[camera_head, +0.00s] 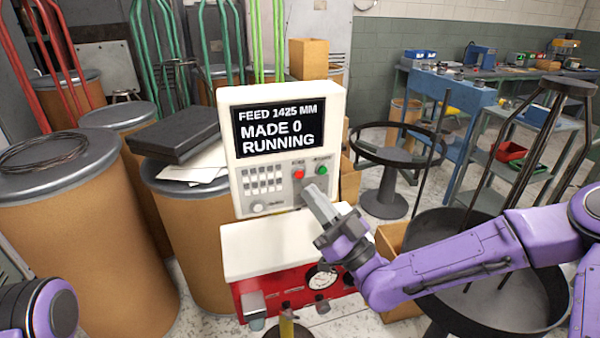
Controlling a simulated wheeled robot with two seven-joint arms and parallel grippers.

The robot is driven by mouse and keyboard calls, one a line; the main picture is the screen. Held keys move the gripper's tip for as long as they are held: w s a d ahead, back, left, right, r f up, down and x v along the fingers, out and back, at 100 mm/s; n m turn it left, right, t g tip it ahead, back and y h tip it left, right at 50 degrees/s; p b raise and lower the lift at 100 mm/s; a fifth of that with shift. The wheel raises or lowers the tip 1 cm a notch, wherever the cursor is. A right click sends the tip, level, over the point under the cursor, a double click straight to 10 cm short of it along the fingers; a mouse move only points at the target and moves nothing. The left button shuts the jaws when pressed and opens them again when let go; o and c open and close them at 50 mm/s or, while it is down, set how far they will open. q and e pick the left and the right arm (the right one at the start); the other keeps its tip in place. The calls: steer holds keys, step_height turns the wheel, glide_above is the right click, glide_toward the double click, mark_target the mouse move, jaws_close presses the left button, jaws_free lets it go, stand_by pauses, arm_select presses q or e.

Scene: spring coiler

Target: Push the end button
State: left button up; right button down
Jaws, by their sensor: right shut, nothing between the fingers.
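The white control panel (225,150) of the coiler stands upright in the middle. Its screen (282,128) reads "FEED 1425 MM, MADE 0, RUNNING". Below the screen are a red button (298,174), a green button (322,170), a keypad (263,181) and a grey knob (257,207). The button labels are too small to read surely. My right gripper (312,192) is shut and empty, its fingertips just below the two coloured buttons. Whether it touches the panel I cannot tell; it hides part of the panel there. My left gripper is out of view; only part of my left arm shows at bottom left.
The machine's red and white base (245,240) is below the panel. Brown drums (75,235) crowd the left, with a black case (185,135) on one. A blue bench (450,100) stands at back right.

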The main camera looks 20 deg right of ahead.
mark_target(299, 174)
steer(key=shift+w+b, duration=0.55)
steer(key=shift+w, duration=1.25)
stand_by(0.5)
steer(key=shift+w+a+b, duration=0.1)
steer(key=shift+w+b, duration=0.3)
